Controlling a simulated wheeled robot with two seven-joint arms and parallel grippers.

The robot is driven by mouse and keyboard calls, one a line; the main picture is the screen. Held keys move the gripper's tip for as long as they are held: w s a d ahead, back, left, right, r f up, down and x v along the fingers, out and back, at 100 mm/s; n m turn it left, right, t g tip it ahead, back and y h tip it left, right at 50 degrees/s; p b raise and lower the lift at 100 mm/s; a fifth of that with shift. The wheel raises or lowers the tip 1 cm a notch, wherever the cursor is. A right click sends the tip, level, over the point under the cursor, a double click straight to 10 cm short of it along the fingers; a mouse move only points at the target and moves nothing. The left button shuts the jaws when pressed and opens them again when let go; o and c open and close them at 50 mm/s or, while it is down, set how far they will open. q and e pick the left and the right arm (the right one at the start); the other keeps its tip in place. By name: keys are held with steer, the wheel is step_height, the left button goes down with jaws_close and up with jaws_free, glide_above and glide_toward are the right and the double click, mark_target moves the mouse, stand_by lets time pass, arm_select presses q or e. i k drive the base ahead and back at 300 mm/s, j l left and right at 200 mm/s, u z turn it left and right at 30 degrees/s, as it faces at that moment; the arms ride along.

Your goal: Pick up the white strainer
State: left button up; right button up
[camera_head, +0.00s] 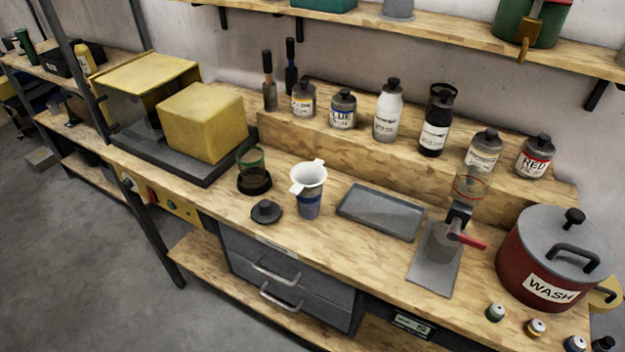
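The white strainer (309,176) is a funnel-shaped piece with small tabs at its rim. It sits on top of a dark cup with a blue band (308,205), near the middle of the wooden workbench. Neither of my grippers shows in the head view.
A grey tray (381,212) lies right of the strainer. A green-topped jar (251,171) and a black lid (266,212) are to its left. A red-handled device (441,241) and a red WASH pot (545,262) stand further right. Several bottles line the raised shelf (330,148) behind.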

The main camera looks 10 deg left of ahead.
mark_target(306, 174)
steer(key=z, duration=1.7)
steer(key=k+j, duration=0.55)
steer(key=j, duration=0.15)
steer(key=k+j, duration=0.55)
steer(key=j, duration=0.15)
